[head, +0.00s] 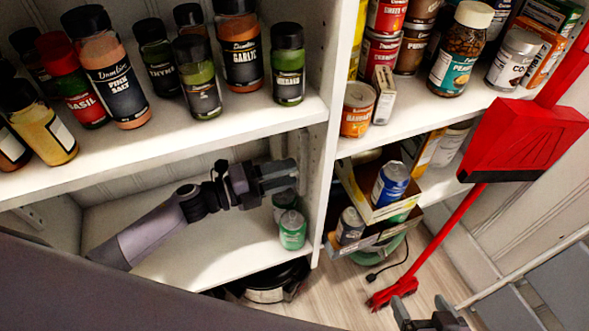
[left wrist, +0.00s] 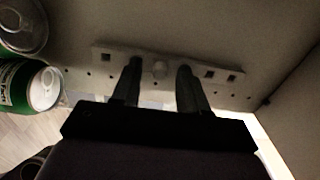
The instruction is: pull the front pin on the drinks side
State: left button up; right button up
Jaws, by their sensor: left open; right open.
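My left gripper (head: 292,176) reaches over the lower left shelf to the upright divider, above the green cans. In the left wrist view its two fingers (left wrist: 159,92) are apart. A small pale round pin (left wrist: 160,69) shows between the fingertips, on a pale strip with holes (left wrist: 220,75). I cannot tell whether the fingers touch the strip. In the head view the pin is hidden by the gripper. A green can (head: 292,229) stands on the shelf below, another partly behind it. My right gripper (head: 430,315) is open at the bottom edge, low over the floor, empty.
Spice jars (head: 110,75) fill the upper left shelf (head: 190,125). Cans in a cardboard tray (head: 375,213) stand right of the divider (head: 325,130). A red broom and dustpan (head: 520,140) lean at the right. A black round appliance (head: 270,283) sits beneath the lower shelf (head: 190,260).

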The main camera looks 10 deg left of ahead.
dwell(0.8)
pick_arm(q)
grip_shut()
jog(key=shift+a, duration=0.1)
jog(key=shift+p+v, duration=0.35)
jog(key=shift+v, duration=2.5)
